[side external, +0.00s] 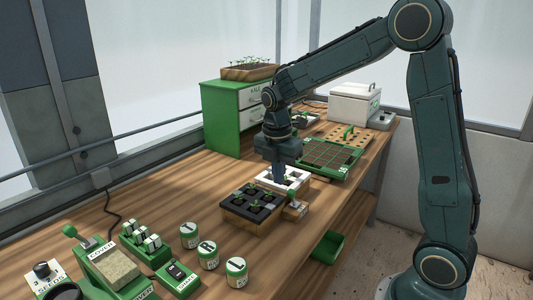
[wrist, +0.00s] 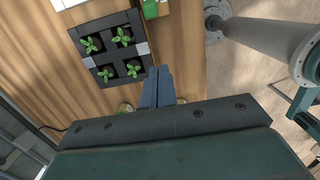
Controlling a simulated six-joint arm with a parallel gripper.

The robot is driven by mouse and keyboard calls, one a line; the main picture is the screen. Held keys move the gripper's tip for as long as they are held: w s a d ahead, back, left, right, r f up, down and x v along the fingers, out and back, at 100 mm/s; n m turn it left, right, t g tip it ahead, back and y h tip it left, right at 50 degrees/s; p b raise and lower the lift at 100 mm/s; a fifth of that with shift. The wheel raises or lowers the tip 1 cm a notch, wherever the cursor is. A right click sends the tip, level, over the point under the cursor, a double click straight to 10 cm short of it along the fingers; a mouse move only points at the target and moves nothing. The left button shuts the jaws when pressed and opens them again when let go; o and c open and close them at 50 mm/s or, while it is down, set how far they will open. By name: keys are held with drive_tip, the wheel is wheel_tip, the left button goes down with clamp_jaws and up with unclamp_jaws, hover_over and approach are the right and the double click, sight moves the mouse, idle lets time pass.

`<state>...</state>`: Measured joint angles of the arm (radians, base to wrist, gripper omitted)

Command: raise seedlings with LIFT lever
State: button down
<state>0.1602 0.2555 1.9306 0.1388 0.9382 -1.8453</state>
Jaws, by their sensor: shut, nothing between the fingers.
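The dark seedling tray (side external: 268,191) sits on a wooden base (side external: 240,222) in the middle of the bench, with small green seedlings in its cells. In the wrist view the dark tray (wrist: 95,61) holds several leafy seedlings, low in their cells. A small part with a green top (side external: 297,206) juts from the tray's right side and may be the LIFT lever; its label cannot be read. A green piece also shows beside the tray in the wrist view (wrist: 150,9). My gripper (side external: 279,180) is shut and empty, pointing down close to the tray; contact cannot be judged. Its fingertips also show in the wrist view (wrist: 158,70).
A white frame (side external: 300,177) lies behind the tray, with a green-rimmed grid tray (side external: 333,157) beyond. Several labelled tins (side external: 208,256) and green control boxes (side external: 177,278) stand at front left. A green cabinet (side external: 225,125) and white box (side external: 352,103) stand behind.

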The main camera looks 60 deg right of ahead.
sight(293, 198)
drive_tip(key=f, duration=1)
drive_tip(key=shift+d, duration=0.4)
drive_tip(key=shift+d+r, duration=0.25)
drive_tip(key=shift+d, duration=0.25)
drive_tip(key=shift+d+r, duration=0.2)
drive_tip(key=shift+d, duration=0.3)
drive_tip(key=shift+d+r, duration=0.4)
drive_tip(key=shift+d, duration=0.4)
